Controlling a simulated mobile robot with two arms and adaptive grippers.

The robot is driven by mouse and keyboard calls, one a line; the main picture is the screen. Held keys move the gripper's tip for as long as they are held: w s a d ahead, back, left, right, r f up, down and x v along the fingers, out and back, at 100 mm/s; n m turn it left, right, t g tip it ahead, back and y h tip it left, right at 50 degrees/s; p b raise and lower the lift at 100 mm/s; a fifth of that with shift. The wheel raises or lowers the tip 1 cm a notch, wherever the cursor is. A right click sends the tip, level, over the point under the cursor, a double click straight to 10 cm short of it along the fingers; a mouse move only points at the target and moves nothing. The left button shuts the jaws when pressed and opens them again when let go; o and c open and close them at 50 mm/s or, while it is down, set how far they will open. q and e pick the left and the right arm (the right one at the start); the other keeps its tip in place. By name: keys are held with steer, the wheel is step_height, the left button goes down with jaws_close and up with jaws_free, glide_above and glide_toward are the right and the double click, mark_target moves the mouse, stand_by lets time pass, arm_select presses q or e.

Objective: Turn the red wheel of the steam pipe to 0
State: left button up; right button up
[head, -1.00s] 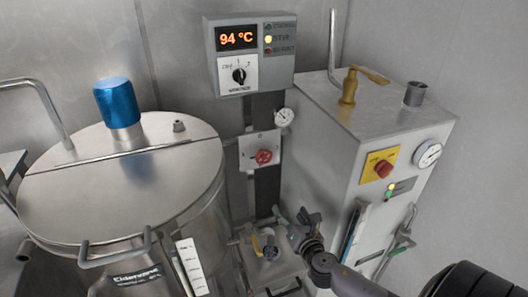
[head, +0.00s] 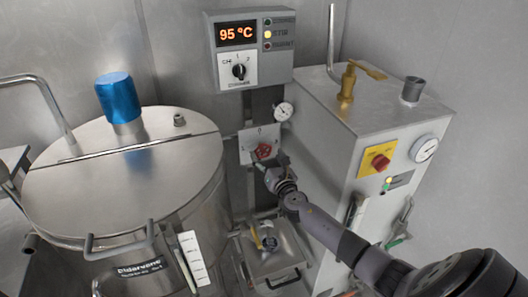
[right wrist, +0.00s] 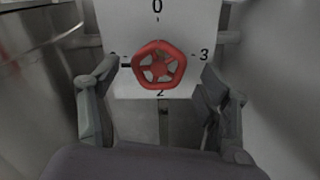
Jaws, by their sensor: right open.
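The red wheel (head: 263,151) sits on a white plate (head: 246,145) fixed to the dark column behind the kettle. In the right wrist view the red wheel (right wrist: 159,65) faces me, with 0 above it, 3 to its right and 2 below; the left mark is partly hidden. My right gripper (head: 268,166) is just in front of and below the wheel. In the right wrist view its open fingers (right wrist: 160,80) stand to the left and right of the wheel, with gaps on both sides. My left gripper is not in view.
A steel kettle (head: 75,200) with a blue-capped motor (head: 118,98) stands left. A grey cabinet (head: 335,150) with a brass lever (head: 349,82) stands right. The control box (head: 248,50) above reads 95 °C. A small steel box (head: 275,262) is below.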

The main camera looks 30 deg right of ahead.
mark_target(264, 152)
steer(key=shift+b+x, duration=0.3)
steer(key=shift+x, duration=1.4)
steer(key=shift+c, duration=0.5)
steer(key=c, duration=1.1)
